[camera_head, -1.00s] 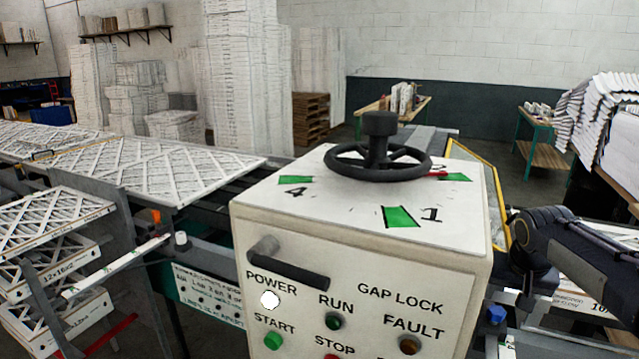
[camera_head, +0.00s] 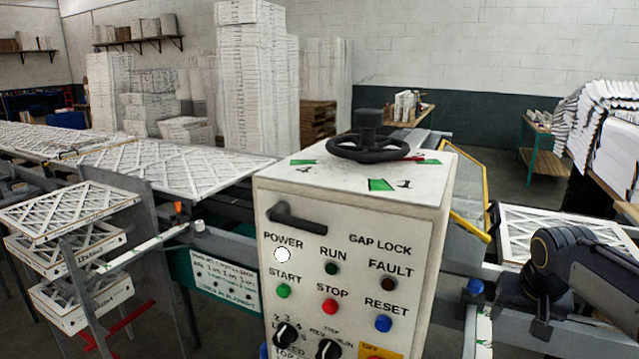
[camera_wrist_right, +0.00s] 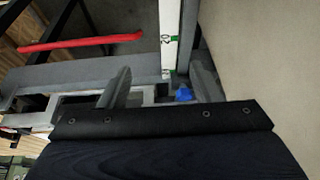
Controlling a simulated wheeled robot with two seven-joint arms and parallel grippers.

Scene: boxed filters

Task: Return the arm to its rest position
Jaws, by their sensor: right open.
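My right arm (camera_head: 555,275) comes in from the right in the head view, dark and bent, beside the white control cabinet (camera_head: 340,230). In the right wrist view my right gripper (camera_wrist_right: 162,86) shows two grey fingers spread apart, with nothing held between them. A blue knob (camera_wrist_right: 183,94) and a white rail with green marks (camera_wrist_right: 169,40) show beyond the fingers. My left gripper is not seen.
The cabinet carries a black handwheel (camera_head: 368,140) and several buttons. A yellow-edged guard (camera_head: 466,195) stands behind it. A conveyor with lattice filters (camera_head: 180,165) and a filter rack (camera_head: 75,255) are at the left. Stacked filters (camera_head: 600,130) stand at the right.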

